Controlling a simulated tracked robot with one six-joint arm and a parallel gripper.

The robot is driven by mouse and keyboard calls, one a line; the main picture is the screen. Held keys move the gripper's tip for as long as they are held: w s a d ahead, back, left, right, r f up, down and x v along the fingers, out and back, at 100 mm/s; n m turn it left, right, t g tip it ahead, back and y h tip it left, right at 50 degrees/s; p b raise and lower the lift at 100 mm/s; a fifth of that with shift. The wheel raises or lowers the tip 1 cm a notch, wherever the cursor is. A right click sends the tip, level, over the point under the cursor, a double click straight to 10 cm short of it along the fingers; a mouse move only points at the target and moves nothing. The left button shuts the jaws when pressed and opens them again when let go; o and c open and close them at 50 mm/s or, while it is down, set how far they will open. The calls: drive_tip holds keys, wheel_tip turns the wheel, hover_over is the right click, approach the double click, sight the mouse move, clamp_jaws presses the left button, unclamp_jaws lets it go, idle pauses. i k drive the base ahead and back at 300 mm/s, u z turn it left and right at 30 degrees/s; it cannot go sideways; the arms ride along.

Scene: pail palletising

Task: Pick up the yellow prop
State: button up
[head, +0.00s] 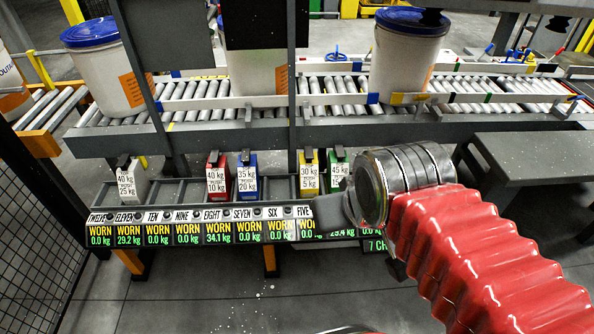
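The yellow prop (310,175) stands upright in the rack behind the display strip, near the label FIVE. It has a dark handle on top and a white tag reading 30 kg and 5 kg. My gripper (328,211) is just below and right of it in the picture, at the end of my red-sleeved arm. Only a grey part of the gripper shows, pointing left past the metal wrist. Its fingers cannot be made out, and I cannot tell whether it touches the prop.
A green prop (338,170) stands close to the right, partly behind my wrist. Blue (247,176), red (217,176) and white (131,180) props stand left. The display strip (200,227) runs along the rack front. Behind, a roller conveyor (190,100) carries large pails (405,52). A grey bench (530,150) is right.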

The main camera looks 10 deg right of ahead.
sight(308, 176)
drive_tip(key=u, duration=0.45)
drive_tip(key=i, duration=1.25)
drive_tip(key=u, duration=0.2)
